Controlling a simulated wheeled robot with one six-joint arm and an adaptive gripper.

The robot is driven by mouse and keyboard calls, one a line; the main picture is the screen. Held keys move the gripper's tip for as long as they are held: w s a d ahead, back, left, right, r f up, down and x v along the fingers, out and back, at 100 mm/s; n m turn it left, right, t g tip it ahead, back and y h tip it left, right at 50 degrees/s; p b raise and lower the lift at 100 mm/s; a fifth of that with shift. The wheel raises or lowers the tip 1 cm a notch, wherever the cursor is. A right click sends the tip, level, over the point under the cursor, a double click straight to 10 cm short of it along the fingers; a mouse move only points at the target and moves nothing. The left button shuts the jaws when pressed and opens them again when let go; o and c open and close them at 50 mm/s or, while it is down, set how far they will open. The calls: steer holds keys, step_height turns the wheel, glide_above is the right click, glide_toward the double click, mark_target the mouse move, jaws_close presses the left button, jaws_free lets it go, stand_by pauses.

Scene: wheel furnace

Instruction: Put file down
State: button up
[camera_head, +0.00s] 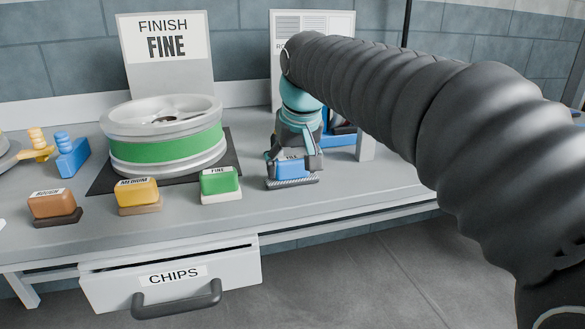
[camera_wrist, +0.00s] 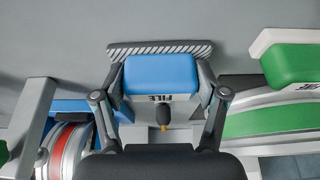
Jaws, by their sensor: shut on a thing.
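The file (camera_head: 293,172) is a blue block labelled FILE with a grey striped base. My gripper (camera_head: 294,163) is shut on it from above, near the front right of the bench in the head view. In the wrist view the file (camera_wrist: 160,75) sits between the two fingers of my gripper (camera_wrist: 160,88), its striped base (camera_wrist: 160,49) showing beyond the blue block. The base is at or just above the bench top (camera_head: 245,215); I cannot tell whether it touches.
Green FINE (camera_head: 219,181), yellow MEDIUM (camera_head: 137,192) and brown ROUGH (camera_head: 53,204) blocks stand left along the front. A wheel with a green band (camera_head: 168,152) lies behind them on a dark mat. The CHIPS drawer (camera_head: 172,279) juts out below. A grey post (camera_head: 366,139) stands right of my gripper.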

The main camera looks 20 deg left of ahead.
steer(key=shift+f, duration=0.25)
steer(key=o, duration=1.2)
steer(key=shift+c, duration=0.2)
steer(key=p+v, duration=0.1)
steer(key=v, duration=1.1)
steer(key=shift+r+p, duration=0.2)
steer(key=shift+p, duration=0.15)
steer(key=shift+d, duration=0.1)
steer(key=s+d+f+m, duration=0.2)
steer(key=d+f, duration=0.2)
steer(key=d, duration=0.7)
steer(key=s+d+f+m+h, duration=0.1)
steer(key=s+d+f+m, duration=0.1)
steer(key=s+d+f, duration=0.5)
steer(key=s+d+f+m+t+h, duration=0.1)
steer(key=s+d+f+m, duration=0.1)
steer(key=s+d+f, duration=0.6)
step_height(320, 180, down, 6)
steer(key=d, duration=0.2)
steer(key=shift+s+d+r+t, duration=0.2)
steer(key=shift+d+t, duration=0.1)
steer(key=shift+d, duration=0.05)
